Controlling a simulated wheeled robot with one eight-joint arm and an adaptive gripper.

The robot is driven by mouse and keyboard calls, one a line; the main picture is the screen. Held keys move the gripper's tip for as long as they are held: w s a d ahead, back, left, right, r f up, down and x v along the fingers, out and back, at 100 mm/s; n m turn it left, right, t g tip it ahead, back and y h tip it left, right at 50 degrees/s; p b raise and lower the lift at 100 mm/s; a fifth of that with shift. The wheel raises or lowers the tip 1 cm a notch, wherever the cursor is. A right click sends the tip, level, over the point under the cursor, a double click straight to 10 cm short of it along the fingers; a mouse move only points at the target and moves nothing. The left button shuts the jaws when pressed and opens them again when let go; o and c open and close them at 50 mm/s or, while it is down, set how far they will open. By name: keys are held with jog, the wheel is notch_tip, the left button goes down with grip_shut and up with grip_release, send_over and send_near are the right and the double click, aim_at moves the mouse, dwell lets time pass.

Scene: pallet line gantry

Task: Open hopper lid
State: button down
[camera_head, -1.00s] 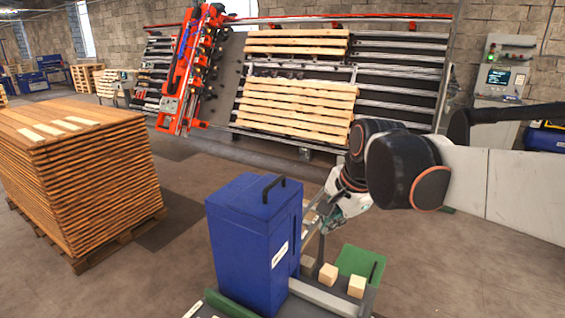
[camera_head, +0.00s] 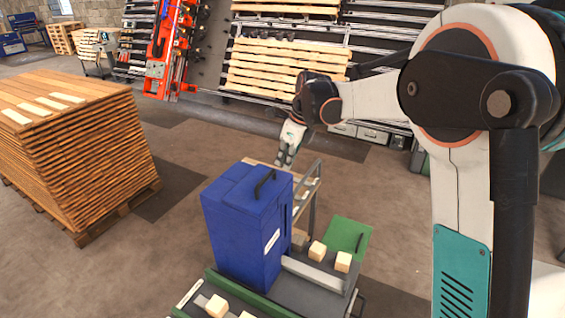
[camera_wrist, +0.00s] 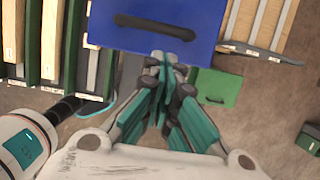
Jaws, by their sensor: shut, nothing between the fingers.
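The blue hopper (camera_head: 243,232) stands upright in the middle of the head view, a label on its front. Its blue lid (camera_head: 243,186) lies flat and closed on top, with a black bar handle (camera_head: 266,183). In the wrist view the lid (camera_wrist: 205,22) fills the top, and its dark handle (camera_wrist: 155,27) lies just beyond my fingertips. My gripper (camera_wrist: 163,60) is shut and empty, near the lid's edge in that picture. In the head view my gripper (camera_head: 287,155) hangs behind the hopper, above and apart from the lid.
A green plate (camera_head: 347,236) and several wooden blocks (camera_head: 317,251) are beside the hopper on the work stand. A rack with slats (camera_head: 311,192) stands behind it. A tall stack of boards (camera_head: 75,140) is at left. Open floor lies between stack and hopper.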

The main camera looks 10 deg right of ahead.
aim_at(274, 188)
jog(key=p+x, duration=0.1)
jog(key=x, duration=0.7)
jog(key=shift+a+f, duration=0.1)
jog(key=shift+f, duration=0.2)
jog(key=shift+r, duration=0.1)
